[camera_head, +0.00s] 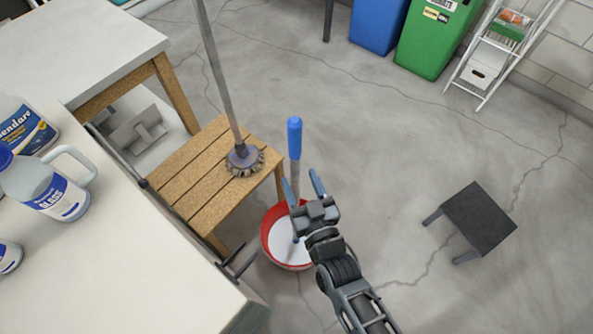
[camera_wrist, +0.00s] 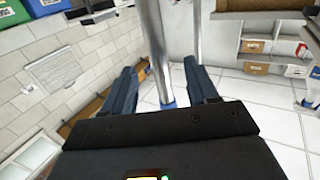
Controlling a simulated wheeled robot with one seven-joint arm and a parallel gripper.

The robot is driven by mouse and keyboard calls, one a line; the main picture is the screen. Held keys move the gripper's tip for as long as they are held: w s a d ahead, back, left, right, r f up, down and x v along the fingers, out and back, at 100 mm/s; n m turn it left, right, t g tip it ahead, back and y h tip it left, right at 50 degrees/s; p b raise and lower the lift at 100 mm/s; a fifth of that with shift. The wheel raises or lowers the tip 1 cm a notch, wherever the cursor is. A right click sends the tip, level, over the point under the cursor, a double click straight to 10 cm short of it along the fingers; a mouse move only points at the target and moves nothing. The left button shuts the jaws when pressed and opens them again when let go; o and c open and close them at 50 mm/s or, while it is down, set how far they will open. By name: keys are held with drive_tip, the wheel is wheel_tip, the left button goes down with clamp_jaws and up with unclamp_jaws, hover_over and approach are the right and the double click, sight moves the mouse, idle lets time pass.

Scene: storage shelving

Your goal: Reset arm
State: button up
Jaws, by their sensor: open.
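My gripper (camera_head: 302,178) is open, its two blue-grey fingers spread, at the lower middle of the head view over the red bucket. The fingers also show in the wrist view (camera_wrist: 160,72). A blue-handled tool (camera_head: 294,138) stands upright in the red bucket (camera_head: 271,254), which is white inside. In the head view the tool's shaft passes between or behind my fingers; I cannot tell which. In the wrist view a metal pole (camera_wrist: 155,40) shows in the gap between the fingers. No grip on it is visible. My arm hides part of the bucket.
A slatted wooden stool (camera_head: 190,165) bears a long-handled brush (camera_head: 243,158). A counter with bottles (camera_head: 55,192) fills the left. A low black stool (camera_head: 480,217) stands right. Blue (camera_head: 378,24) and green (camera_head: 432,42) bins and a white rack (camera_head: 480,75) stand behind. Floor between is clear.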

drive_tip(key=shift+v, duration=1.9)
drive_tip(key=s+d+r+m+h, duration=0.1)
drive_tip(key=s+d+r+h, duration=0.15)
drive_tip(key=s+d, duration=0.55)
drive_tip(key=s+d+r+m+h, duration=0.1)
drive_tip(key=s+d+r, duration=0.4)
drive_tip(key=s, duration=0.5)
drive_tip(key=s+d+r+m+g+h, duration=0.1)
drive_tip(key=s+d+r, duration=0.2)
drive_tip(key=s+r, duration=0.3)
drive_tip(key=s+d+r+m+h, duration=0.1)
drive_tip(key=s+d+r, duration=0.3)
drive_tip(key=r, duration=0.4)
drive_tip(key=shift+s+g+h, duration=0.4)
drive_tip(key=shift+s+h, duration=0.05)
drive_tip(key=shift+s, duration=0.45)
